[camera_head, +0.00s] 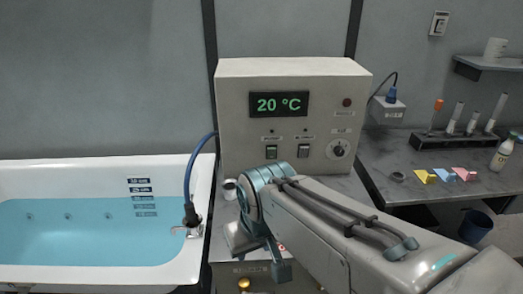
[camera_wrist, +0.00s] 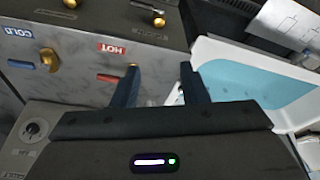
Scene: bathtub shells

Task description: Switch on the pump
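A beige control box (camera_head: 292,110) with a green "20 °C" display stands behind my arm in the head view. Two small rocker switches sit on its front, a left switch (camera_head: 271,152) and a right switch (camera_head: 303,151). Their labels are too small to read surely, so I cannot tell which is the pump's, nor their positions. My gripper (camera_wrist: 160,84) is open and empty in the wrist view, its two dark fingers apart. It points down past a cabinet front with HOT and COLD labels, beside the tub, away from the switches. My arm hides part of the area below the box.
A water-filled bathtub (camera_head: 85,230) is at left, with a blue hose (camera_head: 190,178) at its edge. A round knob (camera_head: 338,149) and dark red lamp (camera_head: 347,102) are on the box. A dark table (camera_head: 410,175) at right holds a tube rack, coloured pieces and a bottle.

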